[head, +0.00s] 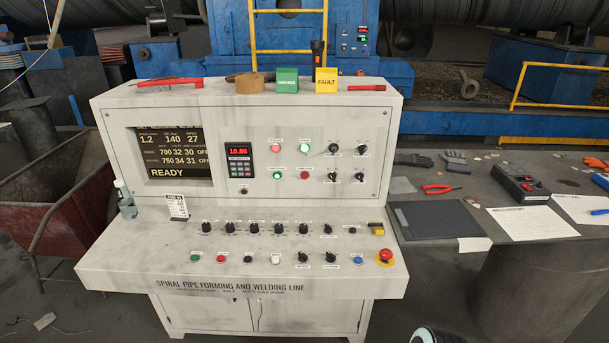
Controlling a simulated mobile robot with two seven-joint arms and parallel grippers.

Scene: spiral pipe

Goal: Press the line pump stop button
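A white control console (240,215) stands in front of me, lettered "SPIRAL PIPE FORMING AND WELDING LINE". Its upright panel has a red button (275,149) and a bright green one (304,148), with a green button (277,175) and a darker red button (305,175) below. The sloping desk has a green button (195,257), a red button (221,258), a black one (247,259) and a white one (275,258). The small labels are unreadable, so I cannot tell which is the line pump stop. Neither gripper shows.
A red mushroom button (386,254) sits at the desk's right end. A screen (174,154) reads "READY". Tools, tape and green and yellow blocks lie on the console top. A cluttered grey table (450,190) adjoins the right.

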